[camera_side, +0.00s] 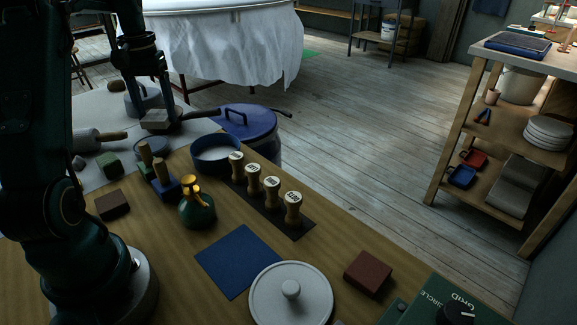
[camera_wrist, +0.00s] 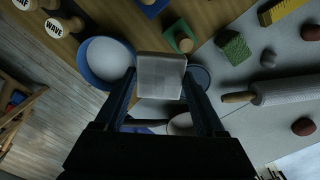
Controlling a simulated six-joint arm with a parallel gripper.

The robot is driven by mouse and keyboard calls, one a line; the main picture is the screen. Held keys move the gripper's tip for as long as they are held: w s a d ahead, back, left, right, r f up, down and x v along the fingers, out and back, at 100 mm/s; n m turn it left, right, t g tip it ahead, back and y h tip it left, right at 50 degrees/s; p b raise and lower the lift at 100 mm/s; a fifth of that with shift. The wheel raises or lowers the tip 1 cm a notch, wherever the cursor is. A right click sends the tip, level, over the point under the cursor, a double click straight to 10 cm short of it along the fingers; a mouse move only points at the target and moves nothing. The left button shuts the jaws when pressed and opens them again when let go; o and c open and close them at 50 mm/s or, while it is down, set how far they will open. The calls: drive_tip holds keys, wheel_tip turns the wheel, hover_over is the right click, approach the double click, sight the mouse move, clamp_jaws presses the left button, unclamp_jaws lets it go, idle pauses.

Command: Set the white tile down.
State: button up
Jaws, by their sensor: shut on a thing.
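The white tile (camera_wrist: 161,75) is a pale square block held between the two fingers of my gripper (camera_wrist: 160,92) in the wrist view. In the side view the tile (camera_side: 155,119) shows greyish at the far left of the table, at the tips of my gripper (camera_side: 150,108). My gripper is shut on it. The tile appears to be above the grey cloth area, near the blue bowl; its exact height is hard to tell. A flat blue square mat (camera_side: 239,261) lies bare on the wooden table, far from the tile.
A blue bowl (camera_side: 216,154) with pale contents, labelled wooden stamps (camera_side: 272,192), a green-and-gold bottle (camera_side: 197,207) and blue-based tools (camera_side: 166,184) stand between. A round white lidded disc (camera_side: 291,300), a brown block (camera_side: 368,271) and a rolling pin (camera_wrist: 288,92) are also out.

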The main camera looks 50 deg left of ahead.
drive_tip(key=shift+a+f, duration=0.1)
drive_tip(key=shift+f, duration=0.1)
hover_over(217, 157)
wheel_tip(217, 157, down, 7)
drive_tip(key=shift+r, duration=0.15)
drive_tip(key=shift+f, duration=2)
drive_tip(key=shift+f, duration=0.15)
drive_tip(key=o, duration=1.4)
drive_tip(key=shift+o, duration=0.2)
